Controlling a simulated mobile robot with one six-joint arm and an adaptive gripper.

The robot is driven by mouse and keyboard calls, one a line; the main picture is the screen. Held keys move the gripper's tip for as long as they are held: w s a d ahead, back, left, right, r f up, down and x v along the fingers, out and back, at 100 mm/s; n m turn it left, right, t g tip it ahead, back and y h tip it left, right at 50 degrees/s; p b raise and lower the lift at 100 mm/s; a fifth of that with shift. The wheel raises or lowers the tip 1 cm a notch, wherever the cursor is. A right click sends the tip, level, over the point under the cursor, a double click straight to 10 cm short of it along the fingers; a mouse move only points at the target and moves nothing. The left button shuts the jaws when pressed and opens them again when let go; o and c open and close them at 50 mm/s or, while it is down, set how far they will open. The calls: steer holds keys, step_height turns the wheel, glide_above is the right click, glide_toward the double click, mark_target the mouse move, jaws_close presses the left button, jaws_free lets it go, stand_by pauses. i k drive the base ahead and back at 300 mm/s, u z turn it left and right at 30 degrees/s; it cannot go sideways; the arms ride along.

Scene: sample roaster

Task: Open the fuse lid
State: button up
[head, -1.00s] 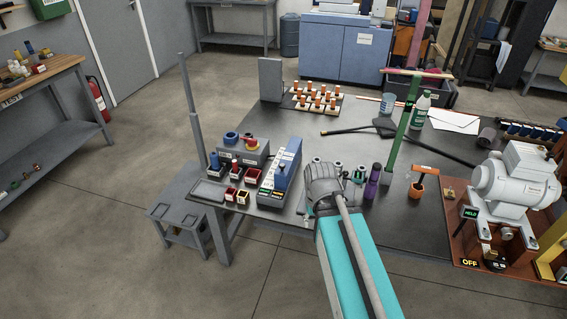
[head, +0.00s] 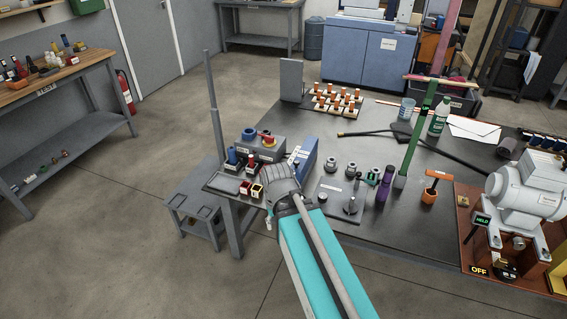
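I cannot tell for sure which part is the fuse lid. A long blue box (head: 307,153) stands near the table's front left, its front end hidden behind my arm. My gripper (head: 271,213) is low at the table's front edge, in front of the blue box.
A green post (head: 412,145), a purple bottle (head: 384,188) and an orange cup (head: 430,195) stand farther right. The table's middle (head: 345,145) is mostly clear.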

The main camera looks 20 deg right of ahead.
mark_target(302, 162)
steer(key=u, duration=0.35)
steer(key=k, duration=0.75)
steer(key=z, duration=1)
steer(key=i, duration=1)
